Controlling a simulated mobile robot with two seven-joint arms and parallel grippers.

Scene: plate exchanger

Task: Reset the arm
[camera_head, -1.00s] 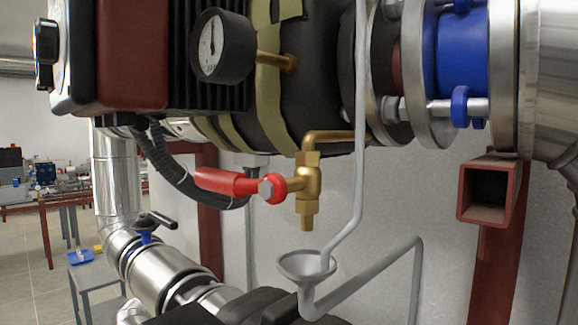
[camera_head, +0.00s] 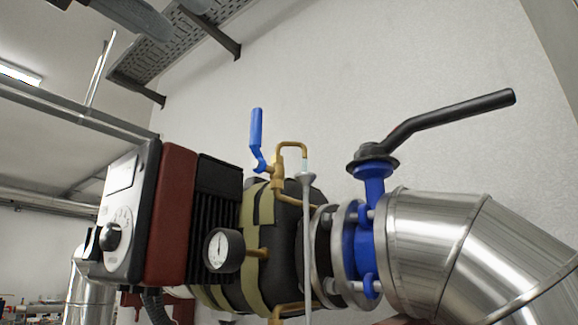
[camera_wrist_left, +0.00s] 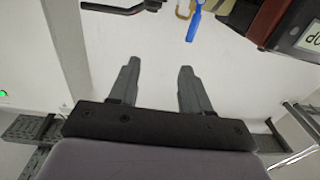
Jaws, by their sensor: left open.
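My left gripper (camera_head: 190,26) shows at the top left edge of the head view, high above the pump. Only its grey finger ends show there. In the left wrist view my gripper (camera_wrist_left: 159,66) has two grey fingers spread apart, with nothing between them but pale wall behind. It is open and empty, apart from the pipework. My right gripper is in neither view.
The pump (camera_head: 170,215) with its pressure gauge (camera_head: 223,250) stands left of centre. A blue lever (camera_head: 257,140) stands up on a brass fitting. A black-handled valve lever (camera_head: 450,118) juts right above the silver pipe (camera_head: 425,250). A perforated tray (camera_head: 185,45) hangs on the wall.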

